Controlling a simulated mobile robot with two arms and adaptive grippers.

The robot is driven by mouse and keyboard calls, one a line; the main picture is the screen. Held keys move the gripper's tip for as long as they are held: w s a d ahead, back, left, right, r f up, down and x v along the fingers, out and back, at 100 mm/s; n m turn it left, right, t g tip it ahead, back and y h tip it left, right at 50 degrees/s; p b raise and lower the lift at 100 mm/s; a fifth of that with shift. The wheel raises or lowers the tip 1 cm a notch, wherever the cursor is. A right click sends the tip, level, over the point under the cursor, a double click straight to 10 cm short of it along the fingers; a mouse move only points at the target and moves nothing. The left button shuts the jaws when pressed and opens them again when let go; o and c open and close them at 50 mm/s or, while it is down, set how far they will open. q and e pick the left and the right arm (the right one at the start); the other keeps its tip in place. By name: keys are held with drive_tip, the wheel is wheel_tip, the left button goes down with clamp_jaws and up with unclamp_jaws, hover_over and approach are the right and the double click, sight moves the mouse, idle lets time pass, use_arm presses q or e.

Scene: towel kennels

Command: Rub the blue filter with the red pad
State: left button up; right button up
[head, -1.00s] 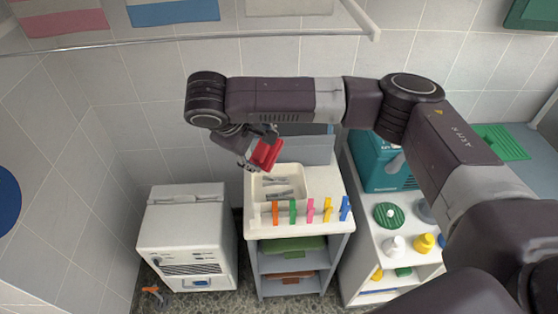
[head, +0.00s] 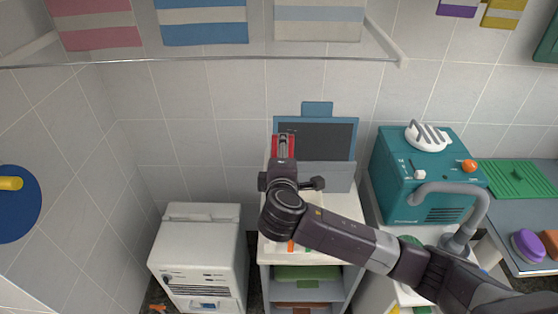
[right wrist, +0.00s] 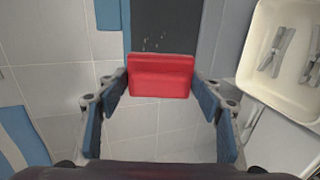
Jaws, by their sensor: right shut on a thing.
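The blue filter (head: 330,141) is a blue frame around a dark panel, with a blue tab on top. It stands upright at the back of the white cart. My right gripper (head: 284,150) is shut on the red pad (head: 290,147) and holds it before the filter's left part. In the right wrist view, the red pad (right wrist: 160,76) sits between the fingertips, with the filter's dark panel (right wrist: 165,28) beyond its far edge. I cannot tell whether pad and filter touch. My left gripper is not in view.
A cream tray (right wrist: 248,50) with grey pieces lies beside the gripper. A grey panel (head: 335,176) stands below the filter. A teal machine (head: 400,175) with a curved grey pipe is at right, a white appliance (head: 197,255) at left. A rail (head: 200,60) runs above.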

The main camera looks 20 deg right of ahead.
drive_tip(key=shift+s+d+r+t, duration=0.1)
drive_tip(key=shift+s+d+t, duration=0.3)
drive_tip(key=shift+t, duration=0.2)
drive_tip(key=shift+w+d+b, duration=0.15)
drive_tip(key=shift+b, duration=0.15)
drive_tip(key=b+x, duration=0.3)
drive_tip(key=x, duration=0.1)
drive_tip(key=shift+w, duration=0.3)
drive_tip(key=shift+w+d, duration=0.2)
drive_tip(key=shift+w, duration=0.35)
drive_tip(key=shift+b+x, duration=0.45)
drive_tip(key=shift+x, duration=0.55)
drive_tip(key=shift+d, duration=0.1)
